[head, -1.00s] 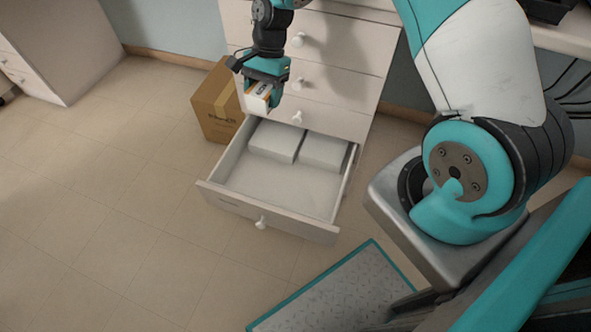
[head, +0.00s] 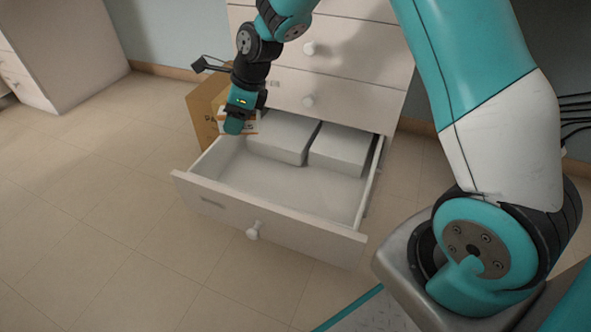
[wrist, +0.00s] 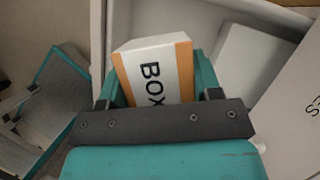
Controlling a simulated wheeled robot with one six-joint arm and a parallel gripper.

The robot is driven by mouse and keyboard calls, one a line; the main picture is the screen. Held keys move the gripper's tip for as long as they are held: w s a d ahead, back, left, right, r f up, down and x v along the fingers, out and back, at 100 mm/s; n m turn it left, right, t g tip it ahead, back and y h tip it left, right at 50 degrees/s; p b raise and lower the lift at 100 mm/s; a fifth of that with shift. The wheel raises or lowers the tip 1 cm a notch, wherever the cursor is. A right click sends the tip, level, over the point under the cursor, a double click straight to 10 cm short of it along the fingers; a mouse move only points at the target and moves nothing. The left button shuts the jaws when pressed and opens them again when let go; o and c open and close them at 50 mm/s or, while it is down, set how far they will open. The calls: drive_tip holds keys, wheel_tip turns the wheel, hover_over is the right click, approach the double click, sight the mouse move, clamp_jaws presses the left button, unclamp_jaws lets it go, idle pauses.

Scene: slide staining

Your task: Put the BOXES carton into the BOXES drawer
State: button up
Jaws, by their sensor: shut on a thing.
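The BOXES carton (wrist: 155,72) is white with orange edges, and the letters "BOX" show in the wrist view. My gripper (wrist: 158,92) is shut on it, with a teal finger on each side. In the head view my gripper (head: 238,122) is over the left back part of the open bottom drawer (head: 290,228), and only a little of the carton shows behind it. The drawer is pulled out and holds two white boxes (head: 284,138) at its back. The drawer's front label is too small to read.
A brown cardboard box (head: 205,118) stands on the floor left of the cabinet, close behind my gripper. Closed drawers (head: 345,93) rise above the open one. The front of the open drawer is bare.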

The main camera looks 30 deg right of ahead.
sight(244, 185)
wheel_tip(244, 185, down, 20)
drive_tip(key=b, duration=1.1)
drive_tip(key=shift+r, duration=0.1)
drive_tip(key=o, duration=0.9)
